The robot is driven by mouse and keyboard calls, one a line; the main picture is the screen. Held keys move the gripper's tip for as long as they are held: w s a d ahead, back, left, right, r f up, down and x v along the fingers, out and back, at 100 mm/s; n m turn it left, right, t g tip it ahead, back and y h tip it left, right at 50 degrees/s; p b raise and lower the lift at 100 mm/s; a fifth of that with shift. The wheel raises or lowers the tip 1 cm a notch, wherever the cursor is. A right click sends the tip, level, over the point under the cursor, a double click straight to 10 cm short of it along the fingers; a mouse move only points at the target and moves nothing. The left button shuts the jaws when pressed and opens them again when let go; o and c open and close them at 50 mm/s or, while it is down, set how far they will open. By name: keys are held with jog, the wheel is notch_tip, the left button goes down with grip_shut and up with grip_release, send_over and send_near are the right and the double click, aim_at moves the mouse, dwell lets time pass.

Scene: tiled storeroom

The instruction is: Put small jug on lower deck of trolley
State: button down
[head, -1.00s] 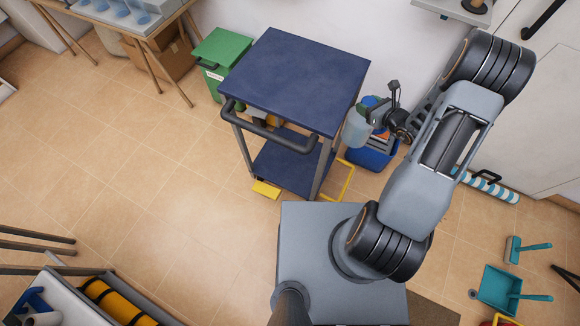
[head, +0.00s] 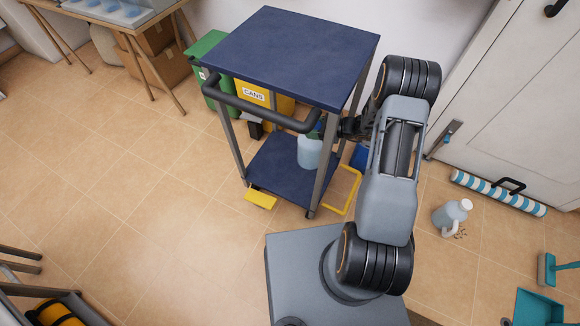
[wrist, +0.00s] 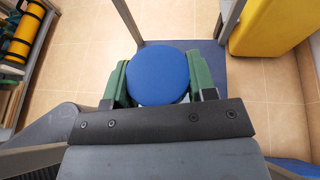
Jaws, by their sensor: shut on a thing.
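The small jug (head: 309,152), pale blue and translucent, is between the two decks of the blue trolley. Its round blue lid (wrist: 158,70) fills the middle of the wrist view. My gripper (wrist: 158,84) is shut on it, with a green finger on each side. In the head view, a trolley post and my arm partly hide the gripper. The jug is upright over the right part of the lower deck (head: 280,178); I cannot tell whether its base touches the deck. The upper deck (head: 300,55) is bare.
Trolley posts stand close to my arm. A yellow CANS bin (head: 262,98) and a green bin (head: 207,48) stand behind the trolley. Floor left of the trolley is clear.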

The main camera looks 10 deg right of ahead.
jog(key=shift+a+f+b, duration=0.15)
jog(key=shift+f+b, duration=0.8)
jog(key=shift+f, duration=1.6)
jog(key=shift+a+f+b, duration=0.1)
jog(key=shift+f+b, duration=0.85)
jog(key=shift+f, duration=1.7)
jog(key=shift+c, duration=2.2)
grip_release()
jog(key=p+v, duration=0.3)
jog(key=v, duration=0.9)
jog(key=shift+w+d, duration=0.1)
